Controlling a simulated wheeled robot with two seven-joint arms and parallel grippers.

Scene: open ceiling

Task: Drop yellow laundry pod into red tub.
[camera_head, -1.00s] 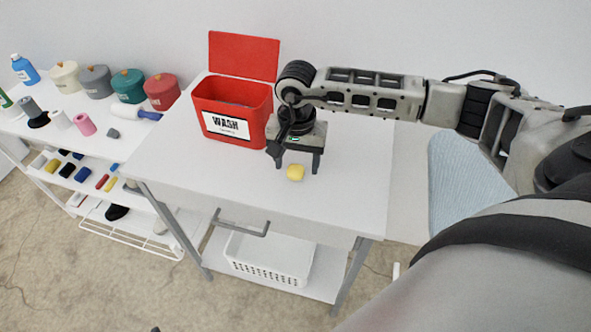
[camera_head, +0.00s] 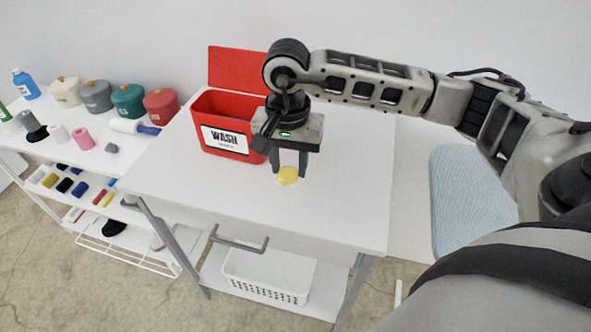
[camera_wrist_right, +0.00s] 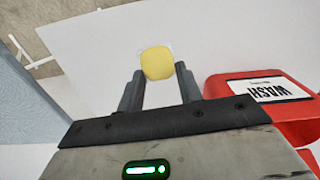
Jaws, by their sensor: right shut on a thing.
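The yellow laundry pod (camera_head: 288,176) is between the fingertips of my right gripper (camera_head: 289,172), which is shut on it. In the right wrist view the pod (camera_wrist_right: 158,63) sits at the tips of the two grey fingers. I cannot tell for sure whether it is clear of the table top. The red tub (camera_head: 203,112), with its lid raised at the back and a WASH label in front, stands just left of and behind the gripper. The tub also shows at the right of the wrist view (camera_wrist_right: 225,88). My left gripper is not in view.
The white table (camera_head: 180,178) is clear in front and to the right of the tub. A shelf unit at the left holds several lidded pots (camera_head: 128,101), bottles and spools. A white basket (camera_head: 268,275) stands below the table. A light blue surface (camera_head: 470,200) lies at the right.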

